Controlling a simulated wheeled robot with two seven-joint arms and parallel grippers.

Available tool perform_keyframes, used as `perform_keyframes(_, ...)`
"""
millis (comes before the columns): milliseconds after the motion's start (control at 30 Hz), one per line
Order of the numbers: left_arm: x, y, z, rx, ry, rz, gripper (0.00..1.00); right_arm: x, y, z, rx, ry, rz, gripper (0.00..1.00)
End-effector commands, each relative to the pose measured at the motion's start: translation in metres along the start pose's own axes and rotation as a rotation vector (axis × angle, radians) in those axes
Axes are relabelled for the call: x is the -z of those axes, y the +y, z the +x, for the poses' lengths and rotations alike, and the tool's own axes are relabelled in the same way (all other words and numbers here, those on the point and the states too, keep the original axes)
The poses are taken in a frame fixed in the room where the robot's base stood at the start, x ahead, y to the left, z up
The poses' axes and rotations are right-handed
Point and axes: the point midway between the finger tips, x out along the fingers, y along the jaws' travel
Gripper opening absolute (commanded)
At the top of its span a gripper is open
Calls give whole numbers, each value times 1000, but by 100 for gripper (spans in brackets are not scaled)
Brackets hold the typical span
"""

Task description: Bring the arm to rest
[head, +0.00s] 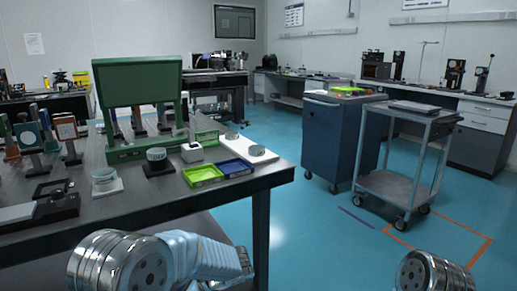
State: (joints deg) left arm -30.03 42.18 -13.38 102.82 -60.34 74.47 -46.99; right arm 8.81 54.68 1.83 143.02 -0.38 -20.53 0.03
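Part of my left arm (205,262), with a ribbed silver joint (115,264), shows at the bottom left, in front of the table's near edge. A similar silver joint of my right arm (430,272) shows at the bottom right, over the floor. Neither gripper's fingers are in the frame, so I cannot see whether they hold anything.
A dark optical table (225,186) on the left bears a green frame (137,78), a yellow-green tray (203,176), a blue tray (236,168) and optic mounts. A blue cabinet (340,143) and a grey cart (398,187) stand right. The blue floor (320,235) between is clear.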

Motion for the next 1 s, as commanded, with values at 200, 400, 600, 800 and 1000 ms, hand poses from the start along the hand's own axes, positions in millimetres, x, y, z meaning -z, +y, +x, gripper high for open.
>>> perform_keyframes(200, 164, 77, 70, -251, 576, -297, 55, 0, 0, 0, 0, 0, 0, 56)
perform_keyframes(400, 275, 144, 64, -701, 985, -999, 55, 0, 0, 0, 0, 0, 0, 56)
perform_keyframes(600, 294, 165, 68, -963, 1017, -1557, 55, 0, 0, 0, 0, 0, 0, 56)
perform_keyframes(800, 293, 169, 73, -1009, 999, -1710, 55, 0, 0, 0, 0, 0, 0, 56)
perform_keyframes(1000, 293, 168, 73, -1006, 1001, -1707, 55, 0, 0, 0, 0, 0, 0, 56)
